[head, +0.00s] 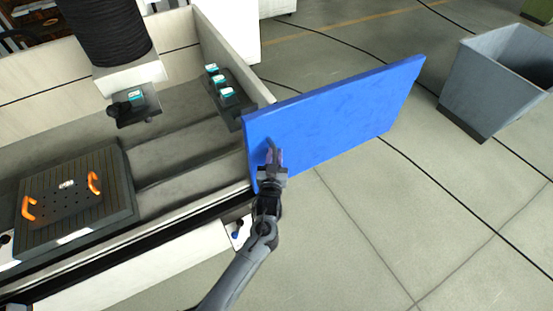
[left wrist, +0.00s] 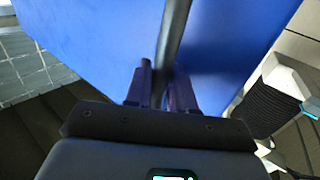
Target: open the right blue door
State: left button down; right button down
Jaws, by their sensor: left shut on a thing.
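The right blue door (head: 335,115) is a large flat blue panel at the front right corner of the machine. It stands swung out at an angle, over the shed floor. It also fills much of the left wrist view (left wrist: 95,35). My left gripper (head: 274,160) is at the door's near face, close to its left end. In the left wrist view its two fingers (left wrist: 162,88) are shut on a dark bar handle (left wrist: 174,32) that runs up the door. The fingers hide part of the handle. My right gripper is not in view.
The machine's pale tub wall (head: 215,48) and grey bed lie left of the door. A grey bin (head: 478,85) stands right of the door. The floor in front is clear.

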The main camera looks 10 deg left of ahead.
pick_arm(q)
jog(key=c, duration=1.1)
grip_release()
jog(key=s+d, duration=0.1)
jog(key=s, duration=0.9)
jog(key=shift+s+d, duration=0.25)
jog(key=shift+s, duration=0.1)
